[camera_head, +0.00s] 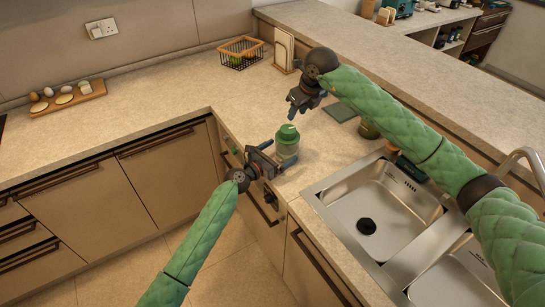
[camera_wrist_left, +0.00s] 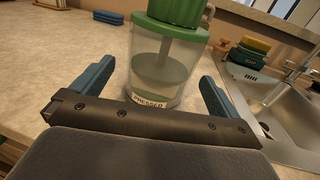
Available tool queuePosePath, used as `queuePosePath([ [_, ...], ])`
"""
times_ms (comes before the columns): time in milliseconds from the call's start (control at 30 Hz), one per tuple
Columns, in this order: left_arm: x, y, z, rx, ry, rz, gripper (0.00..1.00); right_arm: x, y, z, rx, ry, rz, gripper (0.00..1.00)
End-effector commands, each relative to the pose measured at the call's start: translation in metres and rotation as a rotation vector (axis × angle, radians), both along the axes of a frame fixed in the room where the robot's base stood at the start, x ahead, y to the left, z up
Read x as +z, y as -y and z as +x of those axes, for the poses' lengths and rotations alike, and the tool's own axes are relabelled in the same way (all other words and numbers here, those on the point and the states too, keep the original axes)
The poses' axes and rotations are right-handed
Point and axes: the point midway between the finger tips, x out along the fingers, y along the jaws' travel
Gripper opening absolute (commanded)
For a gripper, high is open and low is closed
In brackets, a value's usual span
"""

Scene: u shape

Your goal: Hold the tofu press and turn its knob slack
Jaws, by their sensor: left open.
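The tofu press (camera_head: 287,148) stands upright on the counter near its inner corner. It has a clear body with a green lid and a green knob (camera_head: 288,132) on top. In the left wrist view the press (camera_wrist_left: 160,75) shows liquid inside and a label reading "PRESSED". My left gripper (camera_head: 273,157) is open at the press, with one finger on each side of its lower body; I cannot tell whether they touch it. My right gripper (camera_head: 295,108) is above and behind the press, apart from the knob; its jaws are too small to judge.
A double sink (camera_head: 325,205) with a tap (camera_head: 530,160) lies to the right. A wire basket (camera_head: 240,53) and an egg board (camera_head: 66,98) stand farther back.

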Motion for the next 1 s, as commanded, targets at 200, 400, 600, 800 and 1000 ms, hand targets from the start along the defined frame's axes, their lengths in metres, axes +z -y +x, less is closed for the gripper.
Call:
queuePosePath([
  [200, 0.0, 0.018, 0.02, -0.001, 0.0, 0.001, 1.0, 0.0, 0.0, 0.0, 0.0, 0.0, 0.0, 0.36],
  [400, 0.0, 0.025, 0.028, 0.0, 0.001, 0.001, 1.0, 0.0, 0.0, 0.0, 0.0, 0.0, 0.0, 0.36],
  [600, 0.0, 0.026, 0.029, 0.0, 0.001, 0.002, 1.0, 0.0, 0.0, 0.0, 0.0, 0.0, 0.0, 0.36],
  [800, 0.0, 0.026, 0.028, 0.0, 0.001, 0.002, 0.76, 0.0, 0.0, 0.0, 0.0, 0.0, 0.0, 0.36],
  [1000, 0.0, 0.026, 0.028, 0.0, 0.001, 0.002, 0.74, 0.0, 0.0, 0.0, 0.0, 0.0, 0.0, 0.36],
])
